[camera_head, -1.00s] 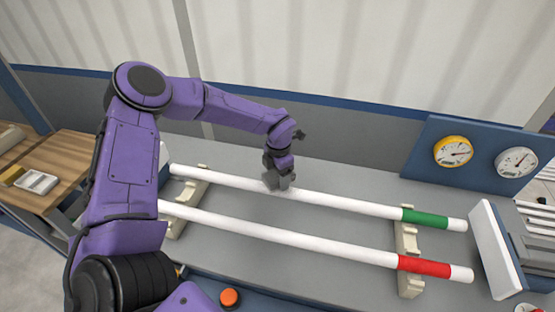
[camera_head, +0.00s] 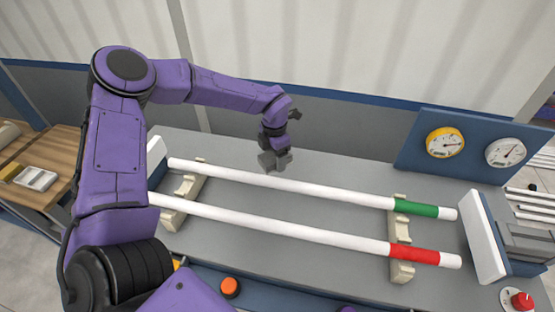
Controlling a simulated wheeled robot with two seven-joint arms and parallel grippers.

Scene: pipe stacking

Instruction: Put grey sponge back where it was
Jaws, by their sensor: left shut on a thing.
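My left gripper (camera_head: 273,157) is shut on the grey sponge (camera_head: 268,164), a small dark grey block that is partly hidden by the fingers. It is over the bench, just behind the white pipe with the green band (camera_head: 310,188). I cannot tell whether the sponge touches the pipe. A second white pipe with a red band (camera_head: 300,231) lies nearer to me. My right gripper is out of view.
Both pipes rest on cream notched supports (camera_head: 400,268) near their ends. A wooden side table (camera_head: 60,150) at left holds a white tray (camera_head: 36,179) and a yellow block (camera_head: 11,172). Two gauges (camera_head: 445,142) stand at the back right. The bench behind the pipes is clear.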

